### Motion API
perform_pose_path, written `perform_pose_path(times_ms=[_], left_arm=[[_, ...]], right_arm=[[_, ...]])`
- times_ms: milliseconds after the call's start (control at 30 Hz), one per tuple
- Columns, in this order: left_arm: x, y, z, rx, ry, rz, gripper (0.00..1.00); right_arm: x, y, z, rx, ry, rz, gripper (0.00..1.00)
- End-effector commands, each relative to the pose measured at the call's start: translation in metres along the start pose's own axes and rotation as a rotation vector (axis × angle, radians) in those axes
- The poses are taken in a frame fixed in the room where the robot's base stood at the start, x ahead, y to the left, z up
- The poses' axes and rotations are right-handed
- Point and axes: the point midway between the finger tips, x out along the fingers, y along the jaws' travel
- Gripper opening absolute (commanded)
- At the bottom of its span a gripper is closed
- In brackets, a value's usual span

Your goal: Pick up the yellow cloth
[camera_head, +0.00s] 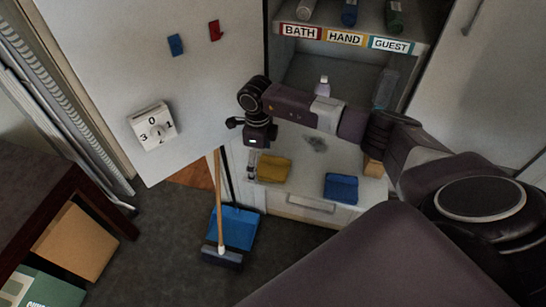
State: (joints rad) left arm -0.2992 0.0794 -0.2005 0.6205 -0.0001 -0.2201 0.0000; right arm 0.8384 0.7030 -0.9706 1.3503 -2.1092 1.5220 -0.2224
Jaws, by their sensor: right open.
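The yellow cloth (274,169) lies folded on a pale surface above a drawer front, in the middle of the head view. A blue cloth (341,188) lies on the same surface to its right. My right arm reaches in from the right, across the surface. My right gripper (257,137) is open and appears just above and left of the yellow cloth in the picture, apart from it. Its fingertips are dark and hard to make out. My left gripper is out of view.
An open white door (160,60) with a dial stands at the left. A shelf with BATH, HAND and GUEST labels (345,38) is above. A lilac bottle (322,87) stands behind my arm. A broom and blue dustpan (239,226) are below; boxes (76,243) stand lower left.

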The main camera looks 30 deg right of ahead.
Motion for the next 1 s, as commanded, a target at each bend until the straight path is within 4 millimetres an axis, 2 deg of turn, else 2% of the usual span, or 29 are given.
perform_pose_path(times_ms=[67,367,767,867,1000], left_arm=[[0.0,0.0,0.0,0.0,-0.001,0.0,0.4],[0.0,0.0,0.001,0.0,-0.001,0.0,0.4],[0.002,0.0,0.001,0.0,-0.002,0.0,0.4],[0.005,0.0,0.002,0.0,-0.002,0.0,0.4],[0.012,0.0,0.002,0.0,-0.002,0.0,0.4]], right_arm=[[0.0,0.0,0.0,0.0,0.0,0.0,0.93],[-0.001,0.0,0.0,0.0,-0.001,0.0,0.62],[-0.004,-0.001,0.001,0.001,-0.003,-0.001,0.61],[-0.012,-0.001,0.001,0.0,-0.004,-0.001,0.61],[-0.032,-0.002,0.001,-0.001,-0.005,-0.004,0.61]])
